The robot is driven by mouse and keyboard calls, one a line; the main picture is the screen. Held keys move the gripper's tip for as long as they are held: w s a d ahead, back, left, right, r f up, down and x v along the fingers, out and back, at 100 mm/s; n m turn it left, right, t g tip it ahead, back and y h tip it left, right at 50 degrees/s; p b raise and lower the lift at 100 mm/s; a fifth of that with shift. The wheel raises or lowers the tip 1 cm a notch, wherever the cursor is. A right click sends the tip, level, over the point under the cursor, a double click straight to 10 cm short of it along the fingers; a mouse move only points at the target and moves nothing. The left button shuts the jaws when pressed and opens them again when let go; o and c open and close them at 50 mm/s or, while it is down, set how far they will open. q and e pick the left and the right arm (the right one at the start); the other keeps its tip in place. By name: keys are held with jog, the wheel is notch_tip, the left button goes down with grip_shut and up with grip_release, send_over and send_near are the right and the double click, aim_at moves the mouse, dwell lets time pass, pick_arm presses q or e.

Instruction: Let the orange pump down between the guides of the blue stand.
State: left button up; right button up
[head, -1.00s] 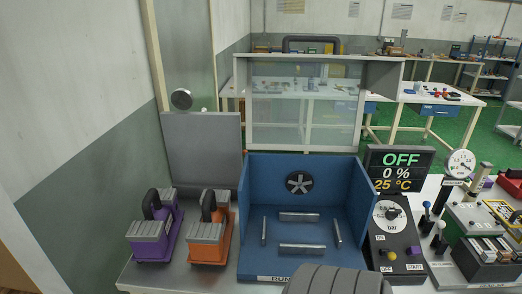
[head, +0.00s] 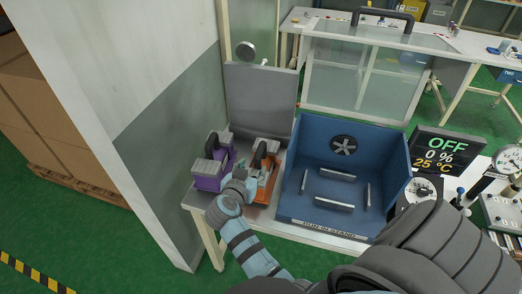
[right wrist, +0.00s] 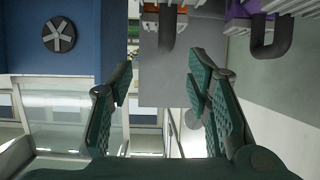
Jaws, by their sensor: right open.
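The orange pump (head: 265,186), with a grey ribbed top and a dark arched handle, stands on the bench left of the blue stand (head: 300,208). In the right wrist view its dark handle (right wrist: 167,28) hangs at the top, ahead of the fingers. The stand is an open-fronted box with a fan on its back wall and metal guide bars (head: 333,204) on its floor; nothing stands between the guides. My right gripper (head: 243,181) is open and empty at the orange pump, hiding part of it. The green fingers (right wrist: 163,82) are spread apart. My left gripper is not in view.
A purple pump (head: 210,180) stands close on the left of the orange one. A grey upright panel (head: 260,98) rises behind both. The display (head: 446,148) and a control box stand right of the stand. A wall (head: 160,100) bounds the left.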

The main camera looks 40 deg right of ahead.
aim_at(258, 151)
jog(key=shift+m+h, duration=0.3)
jog(key=x, duration=0.2)
jog(key=r+x, duration=0.1)
jog(key=x, duration=0.4)
jog(key=shift+w+d+r, duration=0.15)
jog(key=shift+w, duration=0.35)
jog(key=b+x, duration=0.1)
jog(key=x, duration=0.1)
jog(key=b+x, duration=0.2)
jog(key=f+b+x, duration=0.1)
jog(key=b+x, duration=0.1)
jog(key=x, duration=0.1)
jog(key=shift+w+a, duration=0.15)
jog(key=shift+a, duration=0.3)
jog(key=shift+w+d, duration=0.1)
jog(key=shift+d, duration=0.05)
jog(key=shift+r, duration=0.1)
jog(key=shift+c, duration=0.4)
grip_shut()
jog(key=shift+r, duration=0.15)
